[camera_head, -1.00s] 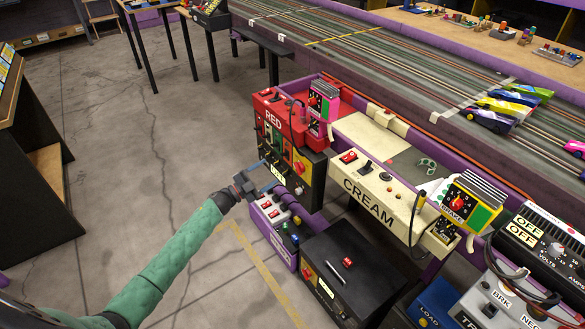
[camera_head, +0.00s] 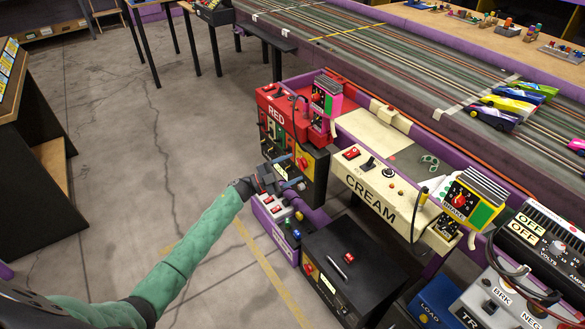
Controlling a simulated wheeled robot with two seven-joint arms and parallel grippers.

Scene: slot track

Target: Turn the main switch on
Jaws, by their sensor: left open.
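My left gripper (camera_head: 279,181) is open and empty. It is at the lower front of the black panel box (camera_head: 312,187) under the red RED station (camera_head: 275,113), just above the purple switch strip (camera_head: 272,228). A red rotary knob on a yellow plate (camera_head: 302,162) is on that box, just up and right of the fingers. The strip has red rocker switches (camera_head: 277,210). Another red knob on yellow (camera_head: 308,268) is on the low black box (camera_head: 362,262). I cannot tell which is the main switch. The fingers partly hide the panel's lower front. My right gripper is not in view.
The cream CREAM station (camera_head: 371,197) is to the right, with a controller (camera_head: 460,201) on it. The slot track (camera_head: 400,62) with several cars lies behind. A power supply (camera_head: 545,250) stands at the right. The floor (camera_head: 120,150) at left is clear.

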